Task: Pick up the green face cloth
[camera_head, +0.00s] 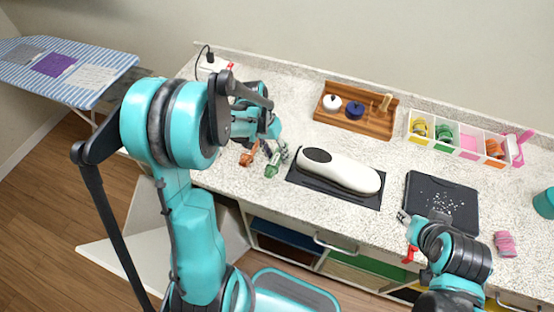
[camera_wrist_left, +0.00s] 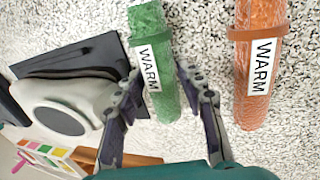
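A rolled green face cloth (camera_head: 272,169) with a white band lies near the front edge of the counter. In the left wrist view the green roll (camera_wrist_left: 146,22) shows a "WARM" label. My left gripper (camera_head: 277,151) is over its far end. In the left wrist view the left gripper (camera_wrist_left: 159,76) is open, with one finger on each side of the green roll. I cannot tell whether the fingers touch it. A rolled orange cloth (camera_head: 248,156), also labelled "WARM" (camera_wrist_left: 246,100), lies beside it. My right gripper (camera_head: 404,232) is by the dark tray at the right; its opening is unclear.
A white oval device (camera_head: 340,170) on a dark mat stands right of the green roll. A wooden tray (camera_head: 375,123) with small jars is behind. A divided white box (camera_head: 460,140) holds coloured rolls. A black tray (camera_head: 455,200) and pink cloth (camera_head: 504,243) are at the right.

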